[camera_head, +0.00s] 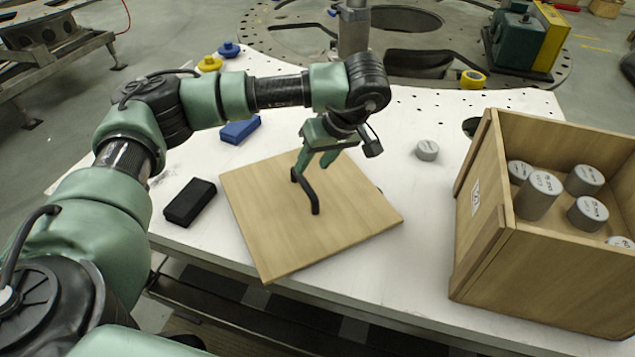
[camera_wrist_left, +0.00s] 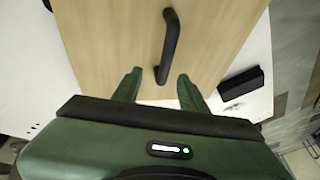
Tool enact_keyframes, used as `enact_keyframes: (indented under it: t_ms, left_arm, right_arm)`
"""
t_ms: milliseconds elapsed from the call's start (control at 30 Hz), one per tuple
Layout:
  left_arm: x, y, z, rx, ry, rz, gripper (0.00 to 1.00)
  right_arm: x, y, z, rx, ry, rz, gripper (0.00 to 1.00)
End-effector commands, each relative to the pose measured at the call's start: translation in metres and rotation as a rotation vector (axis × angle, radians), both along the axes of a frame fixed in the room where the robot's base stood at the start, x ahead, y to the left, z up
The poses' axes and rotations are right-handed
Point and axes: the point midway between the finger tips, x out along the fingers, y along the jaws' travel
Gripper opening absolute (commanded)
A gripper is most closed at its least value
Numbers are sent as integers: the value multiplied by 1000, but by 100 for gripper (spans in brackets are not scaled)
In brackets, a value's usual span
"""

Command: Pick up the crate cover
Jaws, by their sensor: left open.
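The crate cover (camera_head: 265,225) is a flat square wooden board lying on the white table, with a black bar handle (camera_head: 306,191) on top. The cover fills much of the left wrist view (camera_wrist_left: 110,40), with its handle (camera_wrist_left: 170,45) running up from between the fingers. My left gripper (camera_head: 314,164) is open at the far end of the handle, pointing down. In the left wrist view the fingertips (camera_wrist_left: 158,84) are on either side of the handle's near end. Whether they touch it cannot be told. My right gripper is not in view.
An open wooden crate (camera_head: 478,225) holding several grey cylinders stands at the right. One grey cylinder (camera_head: 427,150) stands between cover and crate. A black block (camera_head: 190,201) and blue block (camera_head: 240,130) lie left of the cover. Yellow tape (camera_head: 473,79) is at the back.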

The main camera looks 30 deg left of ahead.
Motion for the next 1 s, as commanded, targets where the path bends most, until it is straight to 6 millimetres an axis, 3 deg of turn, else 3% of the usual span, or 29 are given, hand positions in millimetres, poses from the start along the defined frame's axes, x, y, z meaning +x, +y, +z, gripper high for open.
enact_keyframes:
  t_ms: [67, 300, 400, 600, 733, 867, 1000]
  left_arm:
    - [-1, 4, -5, 3, 4, 3, 42]
    - [0, 12, -29, 1, 4, 1, 42]
    - [-1, 15, -44, 1, 7, 1, 42]
    - [1, 23, -69, -1, 3, 1, 42]
    - [1, 25, -73, 0, 1, 1, 42]
    - [1, 24, -73, -1, 1, 0, 42]
    - [1, 24, -73, -1, 1, 0, 6]
  right_arm:
    - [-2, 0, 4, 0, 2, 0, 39]
    - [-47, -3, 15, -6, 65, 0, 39]
    - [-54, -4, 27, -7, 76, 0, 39]
    - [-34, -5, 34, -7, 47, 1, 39]
    - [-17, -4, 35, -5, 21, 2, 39]
    - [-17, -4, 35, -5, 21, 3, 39]
    - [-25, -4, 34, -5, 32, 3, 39]
